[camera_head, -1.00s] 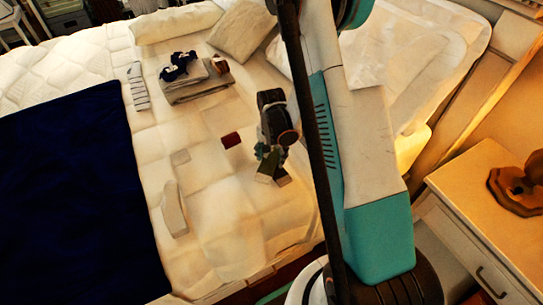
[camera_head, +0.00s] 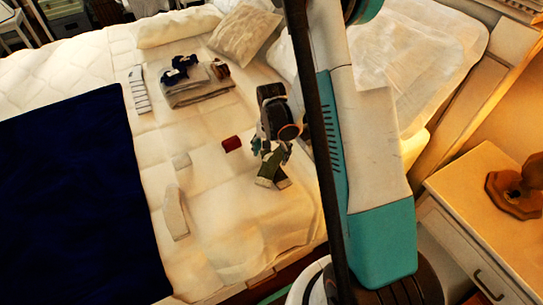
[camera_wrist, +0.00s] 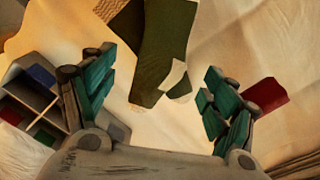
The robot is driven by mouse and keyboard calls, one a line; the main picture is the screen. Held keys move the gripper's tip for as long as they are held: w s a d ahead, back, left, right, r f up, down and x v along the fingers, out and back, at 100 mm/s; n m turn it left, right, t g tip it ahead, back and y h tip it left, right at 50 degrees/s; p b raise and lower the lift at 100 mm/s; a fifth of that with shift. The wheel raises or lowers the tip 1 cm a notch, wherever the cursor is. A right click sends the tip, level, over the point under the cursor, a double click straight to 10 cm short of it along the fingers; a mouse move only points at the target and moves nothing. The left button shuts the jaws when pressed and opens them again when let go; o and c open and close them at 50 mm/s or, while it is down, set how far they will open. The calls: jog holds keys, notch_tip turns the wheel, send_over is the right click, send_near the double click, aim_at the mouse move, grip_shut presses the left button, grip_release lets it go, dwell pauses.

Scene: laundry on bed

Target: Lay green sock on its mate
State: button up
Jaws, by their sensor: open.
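A dark green sock with a pale heel patch and pale toe (camera_wrist: 165,45) lies at the centre of the wrist view. In the head view the green socks (camera_head: 269,168) form a small V on the bed, with pale ends toward the front. My gripper (camera_head: 271,151) is just above them, open. In the wrist view its fingers (camera_wrist: 159,70) stand apart on both sides of the sock, without visible contact.
A dark red folded item (camera_head: 232,144) lies left of my gripper. Pale socks (camera_head: 174,212), a small pale cloth (camera_head: 181,160) and a striped sock (camera_head: 139,90) lie farther left. A grey folded stack (camera_head: 200,94) carries dark blue socks. A navy blanket (camera_head: 75,190) covers the left.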

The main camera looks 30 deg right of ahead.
notch_tip(320, 180, up, 9)
jog(key=p, duration=0.3)
notch_tip(320, 180, up, 18)
jog(key=n+t, duration=0.3)
jog(key=n, duration=0.2)
send_over(271, 162)
jog(key=s+a, duration=0.6)
jog(key=s+a+r+n+t, duration=0.2)
jog(key=s+r, duration=0.1)
jog(key=s, duration=0.3)
jog(key=s+a+r+n+t, duration=0.2)
jog(key=s+r+n, duration=0.1)
jog(key=s+r, duration=0.1)
jog(key=shift+s, duration=0.9)
